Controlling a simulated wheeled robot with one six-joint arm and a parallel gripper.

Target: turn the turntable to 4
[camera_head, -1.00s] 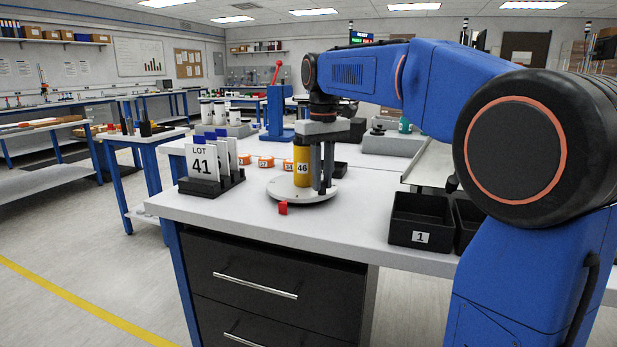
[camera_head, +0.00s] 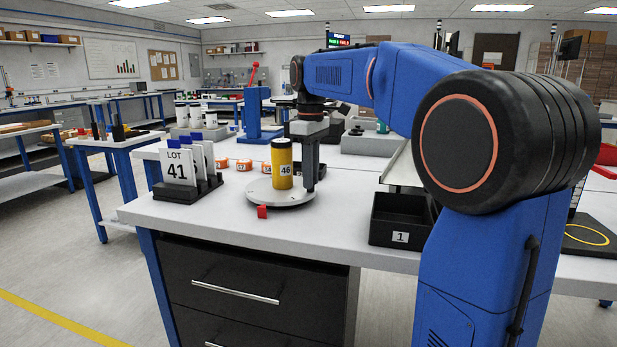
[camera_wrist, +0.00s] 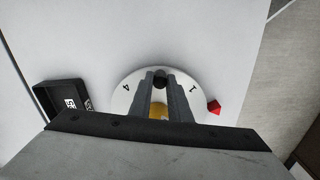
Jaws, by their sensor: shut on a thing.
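The turntable (camera_head: 264,198) is a round white disc on the bench. A yellow cylinder (camera_head: 282,172) with a black top, labelled 46, stands upright on it. My gripper (camera_head: 309,186) points down at the disc's right side, beside the cylinder. In the wrist view my gripper (camera_wrist: 160,84) is shut on a dark peg (camera_wrist: 160,74) near the disc's rim. The wrist view shows the disc's number 4 (camera_wrist: 125,87) left of the fingers and number 1 (camera_wrist: 193,88) right of them. A red pointer (camera_wrist: 214,107) sits just outside the rim near the 1; it also shows in the head view (camera_head: 262,212).
A black bin labelled 1 (camera_head: 400,238) stands right of the turntable. A black rack with a LOT 41 card (camera_head: 179,165) stands to the left. Small orange labelled pieces (camera_head: 244,165) lie behind. Bare bench (camera_head: 215,215) lies between rack and disc.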

